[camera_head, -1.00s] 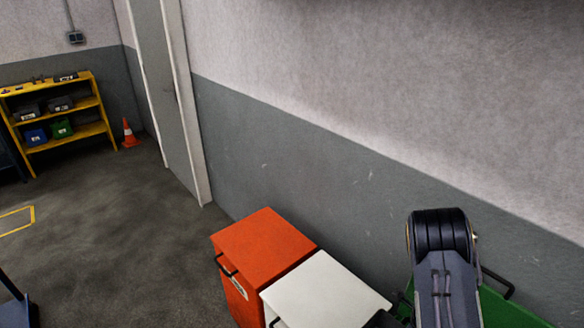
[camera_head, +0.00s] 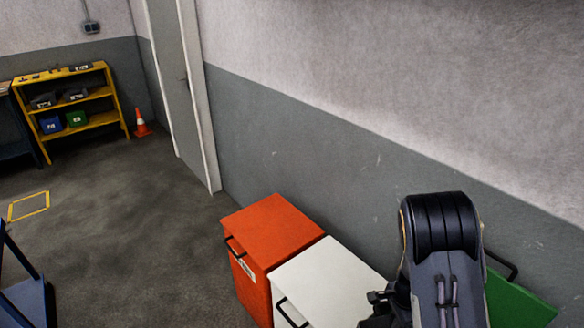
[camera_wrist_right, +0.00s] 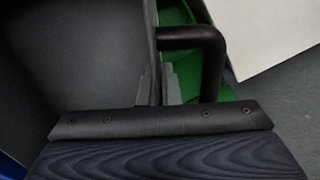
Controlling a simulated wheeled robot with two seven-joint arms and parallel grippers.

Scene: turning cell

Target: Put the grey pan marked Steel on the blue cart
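In the right wrist view, a dark grey surface (camera_wrist_right: 75,70), which may be the pan's side, fills the left. No Steel marking shows. A black bar handle (camera_wrist_right: 195,38) runs from its edge, bends and drops out of sight behind my gripper's plate. My right gripper's fingers (camera_wrist_right: 163,88) are close together beside the grey edge and the handle. Whether they grip either one is unclear. In the head view, my right arm hides its gripper and what lies below. A blue frame (camera_head: 25,295), likely the cart, is cut off at lower left. My left gripper is not in view.
An orange bin (camera_head: 272,235), a white bin (camera_head: 330,275) and a green bin (camera_head: 515,300) stand along the wall. A yellow shelf (camera_head: 75,97) and a traffic cone (camera_head: 141,123) are far left. The floor between the blue frame and the orange bin is clear.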

